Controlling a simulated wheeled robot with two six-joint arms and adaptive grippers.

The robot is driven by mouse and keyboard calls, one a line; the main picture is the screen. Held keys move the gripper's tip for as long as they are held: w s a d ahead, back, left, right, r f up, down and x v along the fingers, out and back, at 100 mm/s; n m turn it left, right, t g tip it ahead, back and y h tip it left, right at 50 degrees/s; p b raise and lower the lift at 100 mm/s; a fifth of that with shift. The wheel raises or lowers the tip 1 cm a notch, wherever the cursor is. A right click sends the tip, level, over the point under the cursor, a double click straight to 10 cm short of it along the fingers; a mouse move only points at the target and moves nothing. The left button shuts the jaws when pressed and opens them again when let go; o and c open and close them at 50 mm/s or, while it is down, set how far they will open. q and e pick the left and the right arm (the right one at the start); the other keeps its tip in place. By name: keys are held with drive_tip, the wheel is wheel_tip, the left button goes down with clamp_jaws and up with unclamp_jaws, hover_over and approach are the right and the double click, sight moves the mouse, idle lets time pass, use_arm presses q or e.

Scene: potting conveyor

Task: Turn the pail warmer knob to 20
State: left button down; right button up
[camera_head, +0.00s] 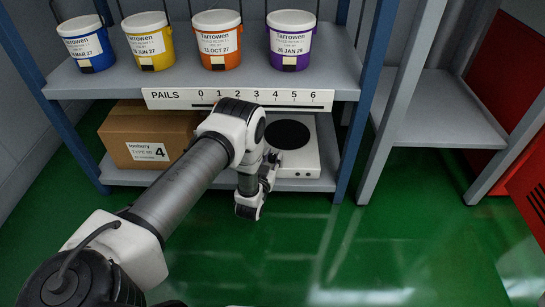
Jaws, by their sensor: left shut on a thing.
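The pail warmer (303,158) is a white unit with a round black plate, on the lower shelf. Small dark round details show on its front face at the right; its numbers are too small to read. My left gripper (271,162) is at the left end of that front face, partly hidden by my own wrist. It is shut on what appears to be the warmer's knob, which the gripper and wrist cover, so its setting cannot be read. My right gripper is not in view.
Blue, yellow, orange and purple pails (217,42) stand on the upper shelf (180,80), above a numbered PAILS strip (300,96). A cardboard box (140,135) sits left of my arm. A grey rack (440,110) stands at right. The green floor (380,250) in front is clear.

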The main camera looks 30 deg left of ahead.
use_arm(q)
drive_tip(key=shift+n+y, duration=0.3)
drive_tip(key=shift+y, duration=0.2)
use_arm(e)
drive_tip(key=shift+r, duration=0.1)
use_arm(q)
drive_tip(key=n+g+y, duration=0.1)
drive_tip(key=n+y, duration=0.1)
drive_tip(key=y, duration=0.1)
drive_tip(key=shift+g, duration=0.4)
drive_tip(key=shift+n+g+y, duration=1.3)
drive_tip(key=shift+n+y, duration=0.3)
drive_tip(key=shift+y, duration=0.4)
drive_tip(key=shift+a, duration=0.1)
drive_tip(key=c, duration=0.9)
unclamp_jaws()
drive_tip(key=shift+o, duration=0.2)
